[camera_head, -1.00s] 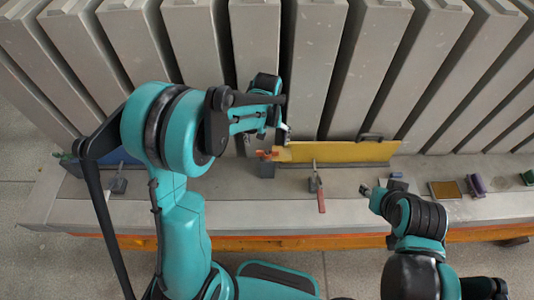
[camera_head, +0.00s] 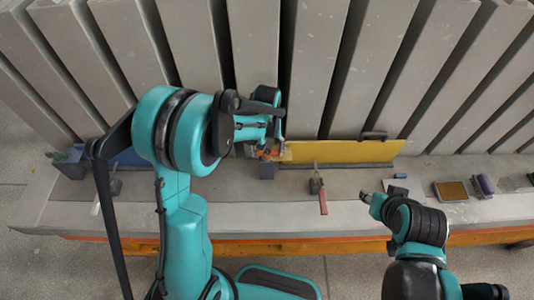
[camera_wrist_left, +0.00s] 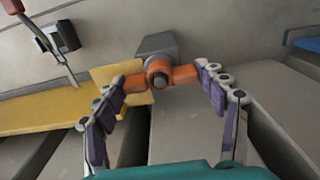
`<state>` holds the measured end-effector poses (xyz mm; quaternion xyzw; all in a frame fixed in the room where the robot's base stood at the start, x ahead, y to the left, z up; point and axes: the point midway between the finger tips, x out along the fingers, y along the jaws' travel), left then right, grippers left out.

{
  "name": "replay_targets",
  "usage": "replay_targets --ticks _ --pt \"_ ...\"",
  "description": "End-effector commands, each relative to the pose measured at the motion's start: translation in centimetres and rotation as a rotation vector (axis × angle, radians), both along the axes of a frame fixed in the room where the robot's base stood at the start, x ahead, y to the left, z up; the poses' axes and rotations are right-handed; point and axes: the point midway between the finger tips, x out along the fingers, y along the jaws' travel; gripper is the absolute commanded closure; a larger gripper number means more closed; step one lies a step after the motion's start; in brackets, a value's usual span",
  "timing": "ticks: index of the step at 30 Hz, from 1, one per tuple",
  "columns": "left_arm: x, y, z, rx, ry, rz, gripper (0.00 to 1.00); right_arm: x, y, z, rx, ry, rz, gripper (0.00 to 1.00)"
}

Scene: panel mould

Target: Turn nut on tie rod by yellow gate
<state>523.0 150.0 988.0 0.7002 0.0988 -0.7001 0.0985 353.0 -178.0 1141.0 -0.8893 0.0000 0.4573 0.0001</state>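The nut (camera_wrist_left: 159,75) is orange with two wings and sits on the grey end of the tie rod at the left end of the yellow gate (camera_head: 345,151). In the left wrist view the yellow gate (camera_wrist_left: 55,111) lies to the left of the nut. My left gripper (camera_wrist_left: 167,80) has its purple-padded fingers apart, one at each wing tip of the nut. Whether both pads press on the wings is hard to tell. In the head view the left gripper (camera_head: 266,150) partly hides the nut. My right gripper (camera_head: 364,197) is small, above the bench; its finger state is unclear.
Tall grey panels stand behind the bench (camera_head: 150,215). A red-handled clamp (camera_head: 319,192) stands in front of the yellow gate. A yellow-topped block (camera_head: 451,190) and a purple brush (camera_head: 483,185) lie at the right. A blue gate (camera_head: 125,157) is at the left.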

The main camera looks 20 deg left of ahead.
Motion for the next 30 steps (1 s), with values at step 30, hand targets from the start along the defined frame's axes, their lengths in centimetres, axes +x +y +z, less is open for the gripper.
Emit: replay_targets --ticks 30 --pt "-0.1 0.0 -0.2 -0.001 0.002 0.58 0.57 0.0 0.0 -1.6 0.0 0.0 0.0 0.6"
